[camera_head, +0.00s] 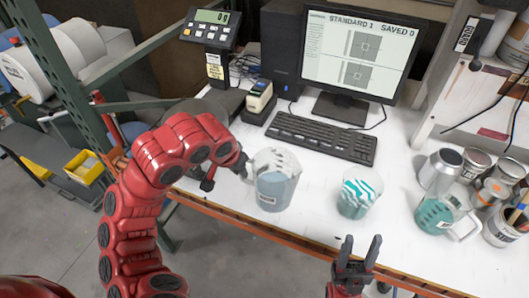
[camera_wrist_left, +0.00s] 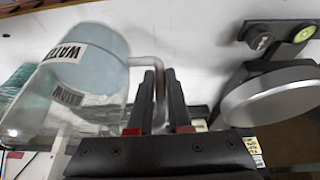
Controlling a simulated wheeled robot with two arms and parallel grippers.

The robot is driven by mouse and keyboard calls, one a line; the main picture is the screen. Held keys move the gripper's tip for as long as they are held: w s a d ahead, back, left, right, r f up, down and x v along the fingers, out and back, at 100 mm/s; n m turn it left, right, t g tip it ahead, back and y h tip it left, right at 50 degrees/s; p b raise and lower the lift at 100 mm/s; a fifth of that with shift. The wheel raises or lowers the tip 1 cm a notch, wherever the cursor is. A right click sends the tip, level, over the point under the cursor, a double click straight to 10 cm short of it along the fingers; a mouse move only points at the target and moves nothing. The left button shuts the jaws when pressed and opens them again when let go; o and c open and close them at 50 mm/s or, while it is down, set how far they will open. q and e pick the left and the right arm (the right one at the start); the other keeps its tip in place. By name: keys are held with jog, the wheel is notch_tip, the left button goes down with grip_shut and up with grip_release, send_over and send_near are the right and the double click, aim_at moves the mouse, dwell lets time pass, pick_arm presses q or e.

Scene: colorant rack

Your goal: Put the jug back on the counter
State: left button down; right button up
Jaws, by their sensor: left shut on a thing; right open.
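A clear jug (camera_head: 274,183) with pale blue liquid stands upright at or just above the white counter (camera_head: 318,200), near its front edge. Whether its base touches the counter I cannot tell. My left gripper (camera_head: 243,172) is shut on the jug's handle from the left. In the left wrist view, the jug (camera_wrist_left: 75,75) with its WATER label is at the left, its handle between the fingers of my left gripper (camera_wrist_left: 162,90). My right gripper (camera_head: 361,246) is open and empty at the counter's front edge.
A cup with teal stripes (camera_head: 357,193) stands right of the jug. A keyboard (camera_head: 320,138) and monitor (camera_head: 350,55) are behind. A scale display (camera_head: 210,30) is at back left. A teal jug (camera_head: 436,214) and several cans crowd the right. Bare counter lies between the cups.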

pick_arm(q)
jog(key=w+f+p, duration=0.1)
jog(key=w, duration=0.3)
jog(key=w+d+f+p, duration=0.1)
jog(key=w+p, duration=0.1)
jog(key=w, duration=0.2)
jog(key=w+f+p, duration=0.1)
jog(key=w, duration=0.4)
jog(key=shift+d+f+p, duration=0.35)
jog(key=shift+d+f, duration=0.05)
jog(key=shift+f, duration=0.5)
jog(key=c, duration=0.8)
grip_release()
jog(key=shift+c, duration=0.2)
